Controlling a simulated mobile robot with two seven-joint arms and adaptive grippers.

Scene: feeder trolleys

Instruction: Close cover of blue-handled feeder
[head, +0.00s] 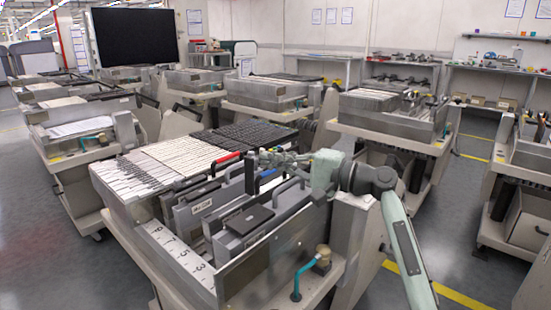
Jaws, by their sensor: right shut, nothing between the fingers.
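The near trolley (122,212) holds several grey feeders side by side. The front feeder (262,220) has a dark flat block (250,219) on top and a dark arched handle (290,184) at its right end. Another feeder (195,210) stands behind it. My right gripper (265,158) reaches in from the right, above the feeders' handle ends. It is shut and empty. I cannot tell whether it touches anything. My left gripper is not in view.
A red handle (226,161) and the slotted feeder rows (170,157) lie left of my right gripper. A teal hose (304,276) hangs at the trolley's front. Other trolleys (392,128) stand behind and right. Grey floor (460,230) is free on the right.

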